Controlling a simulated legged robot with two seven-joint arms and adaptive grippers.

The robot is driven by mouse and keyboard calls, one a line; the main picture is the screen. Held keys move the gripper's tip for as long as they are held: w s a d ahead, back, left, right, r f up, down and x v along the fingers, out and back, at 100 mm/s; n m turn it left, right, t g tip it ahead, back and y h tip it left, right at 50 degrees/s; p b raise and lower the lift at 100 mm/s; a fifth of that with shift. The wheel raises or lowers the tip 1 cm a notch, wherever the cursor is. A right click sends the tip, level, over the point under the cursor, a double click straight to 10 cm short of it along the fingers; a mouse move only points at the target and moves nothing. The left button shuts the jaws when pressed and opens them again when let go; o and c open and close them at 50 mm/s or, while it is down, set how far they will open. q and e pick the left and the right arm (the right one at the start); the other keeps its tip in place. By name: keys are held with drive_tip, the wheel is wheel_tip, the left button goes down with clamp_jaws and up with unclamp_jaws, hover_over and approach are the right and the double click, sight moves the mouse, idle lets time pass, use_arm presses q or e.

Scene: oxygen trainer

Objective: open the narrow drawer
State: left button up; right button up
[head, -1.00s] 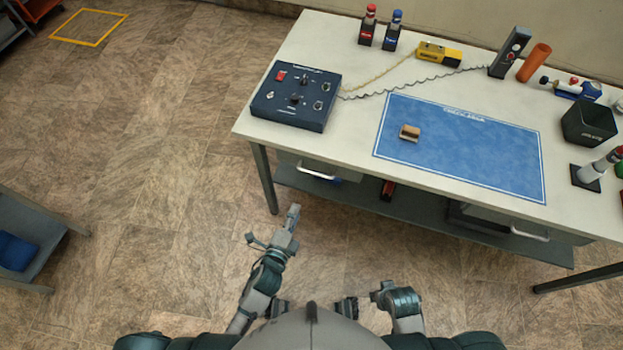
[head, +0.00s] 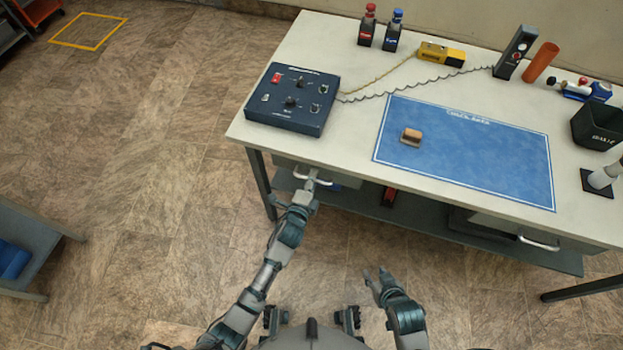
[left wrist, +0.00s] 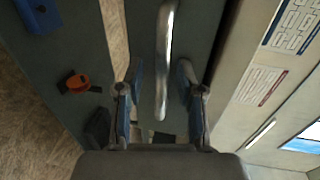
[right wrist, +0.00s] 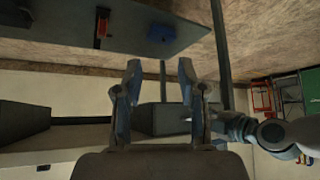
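The left drawer (head: 286,166) sits under the table's left end, below the control box, with a pale bar handle (head: 325,182) on its front. The handle also shows in the left wrist view (left wrist: 166,40) as a shiny bar. My left gripper (head: 309,185) is at this handle. In the left wrist view its fingers (left wrist: 159,70) are open, one on each side of the bar, with gaps visible. The drawer appears shut. My right gripper (head: 376,279) is empty, low in front of the table; its fingers (right wrist: 160,68) are apart in the right wrist view.
A second drawer with a bar handle (head: 538,243) is under the table's right side. A lower shelf (head: 420,222) runs beneath, holding a red item (head: 389,194). The tabletop carries a control box (head: 291,98), a blue mat (head: 480,160) and bottles (head: 367,27). Floor between me and table is clear.

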use_arm(q)
drive_tip(key=shift+d, duration=0.25)
drive_tip(key=shift+a, duration=0.4)
clamp_jaws()
drive_tip(key=shift+a, duration=0.15)
use_arm(e)
drive_tip(key=shift+a+r, duration=0.1)
drive_tip(key=shift+a, duration=0.05)
